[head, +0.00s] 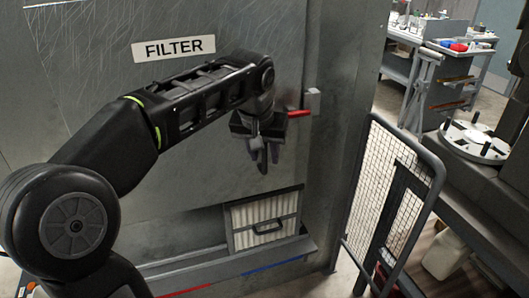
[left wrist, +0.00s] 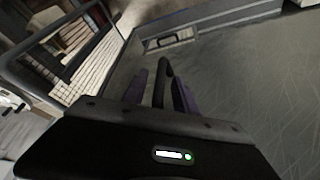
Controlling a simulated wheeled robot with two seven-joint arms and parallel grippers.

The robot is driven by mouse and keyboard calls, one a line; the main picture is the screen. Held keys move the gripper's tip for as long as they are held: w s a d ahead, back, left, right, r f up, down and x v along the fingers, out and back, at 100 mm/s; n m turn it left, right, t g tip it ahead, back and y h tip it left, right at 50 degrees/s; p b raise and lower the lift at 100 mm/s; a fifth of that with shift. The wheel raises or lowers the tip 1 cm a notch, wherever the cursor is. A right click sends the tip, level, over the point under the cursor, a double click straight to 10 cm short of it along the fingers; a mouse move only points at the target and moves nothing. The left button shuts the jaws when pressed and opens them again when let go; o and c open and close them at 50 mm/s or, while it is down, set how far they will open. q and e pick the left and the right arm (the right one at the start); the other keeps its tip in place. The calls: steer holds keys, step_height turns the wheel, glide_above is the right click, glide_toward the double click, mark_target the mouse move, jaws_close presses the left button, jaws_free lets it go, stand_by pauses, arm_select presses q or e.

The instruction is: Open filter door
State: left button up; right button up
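The filter door is a large grey metal panel with a white FILTER label (head: 174,48). My left arm reaches across it from the left in the head view. My left gripper (head: 263,152) points down near the panel's right side, with its fingers apart. In the left wrist view a dark upright bar (left wrist: 162,85), apparently a handle, stands between the spread fingers of the left gripper (left wrist: 160,92). I cannot tell whether either finger touches it. A red lever (head: 299,113) sits by a grey bracket (head: 313,101), just right of the gripper. My right gripper is out of view.
A pleated filter (head: 263,234) with a black handle sits in an opening below the panel, above a ledge. A mesh gate (head: 378,185) stands to the right. Beyond it are a dark bench with a round white fixture (head: 476,141) and a workbench.

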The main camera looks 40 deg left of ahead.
arm_select(q)
steer(key=shift+c, duration=0.3)
jaws_close()
stand_by(1.0)
